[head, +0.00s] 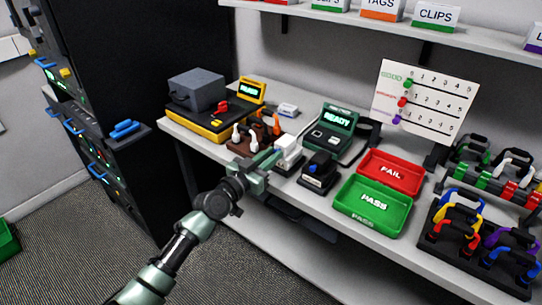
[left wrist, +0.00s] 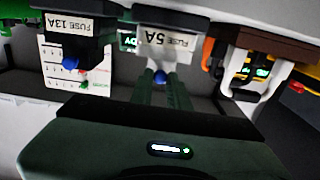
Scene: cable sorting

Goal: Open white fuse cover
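The white fuse cover (head: 288,146) stands on the bench near the front edge, left of the black fuse box (head: 319,172). In the left wrist view, which looks upside down, the white cover (left wrist: 172,32) bears the label "FUSE 5A" and has a blue knob (left wrist: 160,77). It appears closed. My left gripper (head: 272,160) is at the near left side of the white box. In the left wrist view its two green fingers (left wrist: 161,90) lie close on either side of the blue knob; whether they touch it I cannot tell. My right gripper is out of view.
The "FUSE 13A" box (left wrist: 76,35) stands close beside the white one. A brown rack (head: 250,143) with cable plugs is on the other side. Behind is a tester reading READY (head: 338,118). Red FAIL (head: 410,187) and green PASS (head: 352,213) trays lie to the right.

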